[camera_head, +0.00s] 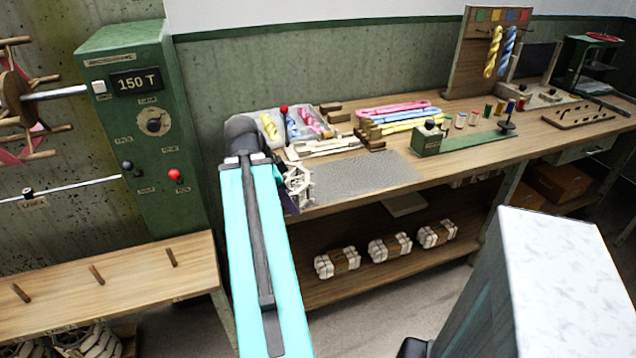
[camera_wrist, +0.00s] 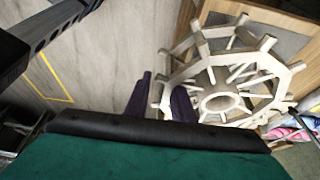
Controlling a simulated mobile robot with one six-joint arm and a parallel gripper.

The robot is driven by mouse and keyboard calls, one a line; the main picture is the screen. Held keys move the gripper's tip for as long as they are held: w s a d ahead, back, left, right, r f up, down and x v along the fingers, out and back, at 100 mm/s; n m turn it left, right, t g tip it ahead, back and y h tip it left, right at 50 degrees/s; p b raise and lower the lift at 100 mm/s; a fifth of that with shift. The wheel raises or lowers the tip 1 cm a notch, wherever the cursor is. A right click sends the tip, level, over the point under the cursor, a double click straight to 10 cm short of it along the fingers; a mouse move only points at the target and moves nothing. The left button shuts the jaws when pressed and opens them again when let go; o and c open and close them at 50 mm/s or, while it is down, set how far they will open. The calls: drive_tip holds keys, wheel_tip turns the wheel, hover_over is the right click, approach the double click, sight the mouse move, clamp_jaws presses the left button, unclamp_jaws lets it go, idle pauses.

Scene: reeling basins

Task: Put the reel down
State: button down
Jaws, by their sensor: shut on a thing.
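A pale wooden reel (camera_wrist: 232,85) with spokes and short pegs around its rim fills the upper right of the wrist view. It also shows in the head view as a small pale wheel (camera_head: 299,185) at the front left edge of the workbench. My gripper (camera_wrist: 165,98), with dark purple fingers, is shut on the reel at its near side. In the head view my teal arm reaches up to the bench and hides part of the gripper. I cannot tell whether the reel touches the bench top.
A grey mat (camera_head: 365,176) lies bare on the workbench (camera_head: 440,178), right of the reel. Behind it are pink, blue and yellow skeins (camera_head: 400,117) and a green winder (camera_head: 462,138). A green control box (camera_head: 135,120) stands left. White bundles (camera_head: 390,247) sit on the lower shelf.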

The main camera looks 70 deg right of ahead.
sight(309, 173)
drive_tip(key=s+d+p, duration=0.1)
drive_tip(key=d, duration=0.3)
drive_tip(key=s+d+p, duration=0.1)
drive_tip(key=d, duration=0.3)
drive_tip(key=s+d+f+p, duration=0.1)
drive_tip(key=d+p, duration=0.1)
drive_tip(key=d, duration=0.3)
drive_tip(key=shift+s+f, duration=0.1)
drive_tip(key=shift+s, duration=0.1)
drive_tip(key=shift+f, duration=0.1)
drive_tip(key=shift+f+p, duration=0.6)
drive_tip(key=shift+f, duration=1.1)
drive_tip(key=shift+f, duration=0.1)
drive_tip(key=c, duration=1.5)
unclamp_jaws()
drive_tip(key=shift+b+v, duration=0.9)
drive_tip(key=shift+v, duration=5.25)
